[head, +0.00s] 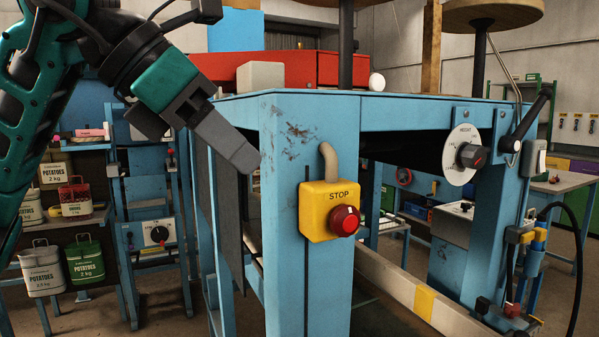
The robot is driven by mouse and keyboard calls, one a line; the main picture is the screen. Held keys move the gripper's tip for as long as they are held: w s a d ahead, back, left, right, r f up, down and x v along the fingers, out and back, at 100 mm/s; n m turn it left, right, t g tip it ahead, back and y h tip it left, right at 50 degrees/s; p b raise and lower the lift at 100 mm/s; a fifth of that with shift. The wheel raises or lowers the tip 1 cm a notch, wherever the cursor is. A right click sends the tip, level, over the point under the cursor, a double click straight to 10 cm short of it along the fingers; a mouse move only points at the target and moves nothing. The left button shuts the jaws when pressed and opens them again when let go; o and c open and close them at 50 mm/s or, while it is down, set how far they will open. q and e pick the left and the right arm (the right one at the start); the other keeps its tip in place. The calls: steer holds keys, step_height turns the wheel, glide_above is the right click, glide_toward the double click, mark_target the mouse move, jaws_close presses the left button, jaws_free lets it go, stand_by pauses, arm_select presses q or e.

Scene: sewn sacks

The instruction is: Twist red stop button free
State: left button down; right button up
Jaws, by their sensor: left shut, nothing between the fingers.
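The red stop button (344,221) sits on the front of a yellow box (317,212) marked STOP. The box is fixed to the blue front leg of a machine frame (285,270), with a beige conduit (329,161) rising from its top. My left gripper (247,160) comes in from the upper left. Its grey fingers are shut and empty, pointing down and right, above and left of the yellow box and apart from it in the picture. The button is in full view. My right gripper is not in view.
A round white dial with a dark knob (465,156) and a black lever (527,122) are on the machine's right side. Shelves with potato sacks (84,260) stand at the left. The space in front of the button looks clear.

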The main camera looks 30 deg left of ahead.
mark_target(336, 212)
arm_select(q)
steer(key=shift+w+d+r+p+x, duration=0.2)
steer(key=shift+w+r+x, duration=0.1)
steer(key=shift+x, duration=1.7)
steer(key=shift+w+d+r+p+x, duration=0.15)
steer(key=shift+w+r+x, duration=0.15)
steer(key=shift+x, duration=1.7)
steer(key=shift+w+d+r+p+x, duration=0.1)
steer(key=shift+w+d+r+x, duration=0.2)
steer(key=shift+x, duration=1.7)
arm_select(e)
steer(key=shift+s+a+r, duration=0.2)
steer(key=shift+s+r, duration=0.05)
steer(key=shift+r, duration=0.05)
